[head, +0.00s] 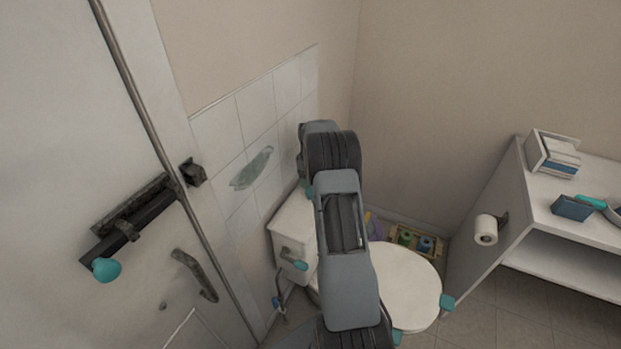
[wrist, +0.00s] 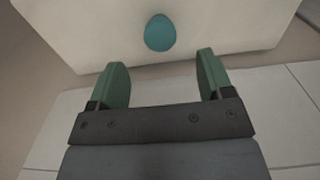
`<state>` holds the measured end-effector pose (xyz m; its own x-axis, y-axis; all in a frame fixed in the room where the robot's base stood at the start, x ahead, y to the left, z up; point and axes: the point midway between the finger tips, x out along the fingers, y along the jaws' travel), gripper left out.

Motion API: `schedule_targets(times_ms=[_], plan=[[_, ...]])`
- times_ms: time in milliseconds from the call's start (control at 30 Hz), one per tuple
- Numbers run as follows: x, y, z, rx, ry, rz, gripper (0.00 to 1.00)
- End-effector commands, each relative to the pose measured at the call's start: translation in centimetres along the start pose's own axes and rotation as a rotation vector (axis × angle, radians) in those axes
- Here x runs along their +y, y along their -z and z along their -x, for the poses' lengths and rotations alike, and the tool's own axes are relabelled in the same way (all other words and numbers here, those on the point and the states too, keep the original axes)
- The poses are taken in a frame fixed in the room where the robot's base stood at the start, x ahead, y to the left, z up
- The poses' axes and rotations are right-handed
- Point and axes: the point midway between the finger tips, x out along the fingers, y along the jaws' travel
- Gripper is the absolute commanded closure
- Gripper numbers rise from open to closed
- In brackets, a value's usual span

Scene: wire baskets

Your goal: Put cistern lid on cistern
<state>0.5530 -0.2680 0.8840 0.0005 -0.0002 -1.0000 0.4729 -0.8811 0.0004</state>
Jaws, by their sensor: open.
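The white cistern (head: 287,243) stands against the tiled wall in the head view, left of the toilet, with a teal flush lever (head: 295,264) on its front. My arm covers its right side. The wrist view shows a white surface with a teal oval knob (wrist: 160,33), which looks like the cistern lid (wrist: 105,40). I cannot tell from these views whether the lid rests on the cistern. My gripper (wrist: 161,68) is open, its two green fingers apart and empty below the knob in the picture. The fingertips are hidden in the head view.
The toilet's round white seat cover (head: 408,285) is right of my arm. A door with a bolt (head: 130,215) is at the left. A white shelf unit (head: 500,195) and a paper roll (head: 486,229) are at the right. A low crate (head: 418,242) sits behind the toilet.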

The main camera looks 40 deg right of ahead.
Motion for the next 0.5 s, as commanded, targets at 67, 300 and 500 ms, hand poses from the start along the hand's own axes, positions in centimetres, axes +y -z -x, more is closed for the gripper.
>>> schedule_targets(times_ms=[67, 300, 500], plan=[[0.0, 0.0, 0.5, 0.0, -0.001, 0.0, 0.27], [0.0, 0.0, 1.4, 0.0, 0.0, 0.0, 0.27], [0.0, 0.0, 1.5, 0.0, 0.0, 0.0, 0.27]])
